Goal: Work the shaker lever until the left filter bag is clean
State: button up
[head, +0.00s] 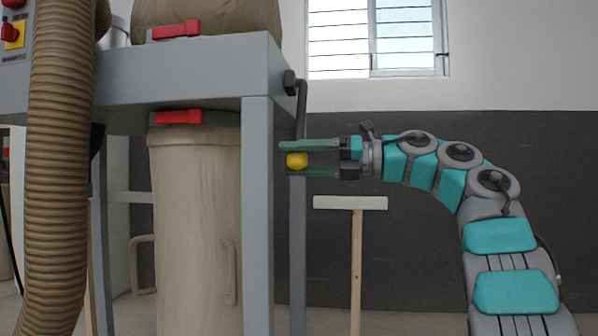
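The shaker lever (301,108) is a dark bent rod on a pivot at the right end of the grey frame. It hangs down and ends in a yellow knob (297,160). My gripper (288,159) reaches in from the right, with one green finger above the knob and one below. Both fingers appear to touch the knob, so it looks shut on it. A beige filter bag (207,18) bulges above the frame, held by a red-latched clamp; its top is out of view. I cannot tell from this view whether it is the left one or how clean it is.
A beige collection bag (195,220) with handles hangs below the frame (190,75). A ribbed hose (60,160) runs down the left. A frame leg (258,220) stands left of my gripper. A wooden-handled broom or squeegee (350,203) stands below my arm.

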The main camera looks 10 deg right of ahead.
jog(key=shift+r, duration=0.1)
jog(key=shift+s+a+r, duration=0.25)
jog(key=shift+s+r, duration=0.25)
jog(key=shift+s, duration=0.25)
jog(key=shift+s+a+r, duration=0.3)
jog(key=shift+s+r, duration=0.25)
jog(key=shift+s, duration=0.2)
jog(key=shift+s+a+r, duration=0.25)
jog(key=shift+s+r, duration=0.25)
jog(key=shift+s, duration=0.25)
jog(key=shift+r, duration=0.1)
jog(key=s+r+p, duration=0.1)
jog(key=r, duration=0.1)
jog(key=s+a+r, duration=0.1)
jog(key=s, duration=0.1)
jog(key=shift+r+p, duration=0.35)
